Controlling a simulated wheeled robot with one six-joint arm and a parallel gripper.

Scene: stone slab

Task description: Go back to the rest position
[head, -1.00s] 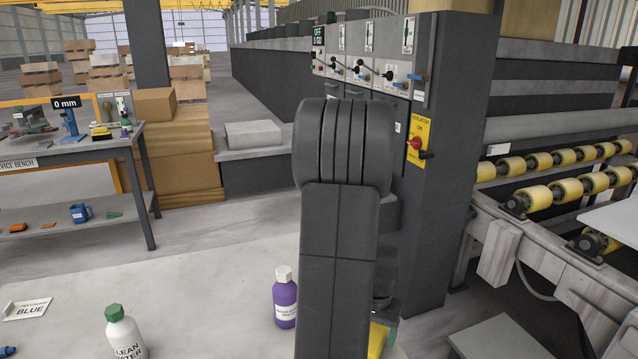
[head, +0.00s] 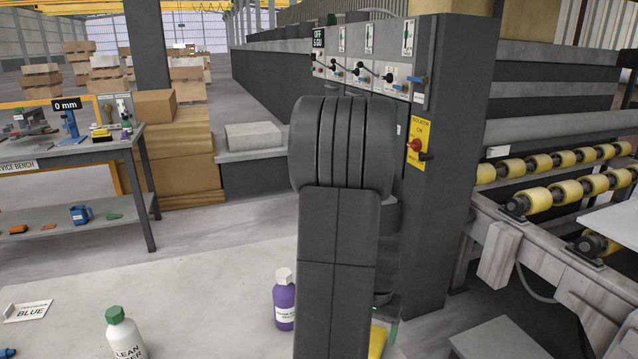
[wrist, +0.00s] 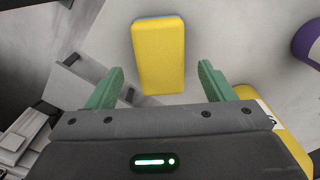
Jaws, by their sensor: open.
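My gripper (wrist: 161,72) is open, with its two green fingers apart in the wrist view. A yellow block with a thin blue-grey edge (wrist: 160,50) lies beyond and between the fingertips on the pale slab. I see no contact between it and the fingers. In the head view my dark arm hides most of the gripper, and only a strip of a yellow thing (head: 377,341) shows beside the arm at the bottom.
A purple bottle (head: 285,305) stands close left of my arm on the stone slab (head: 210,290). Another yellow item (wrist: 270,115) lies right of the gripper. A grey control cabinet (head: 440,190) stands behind.

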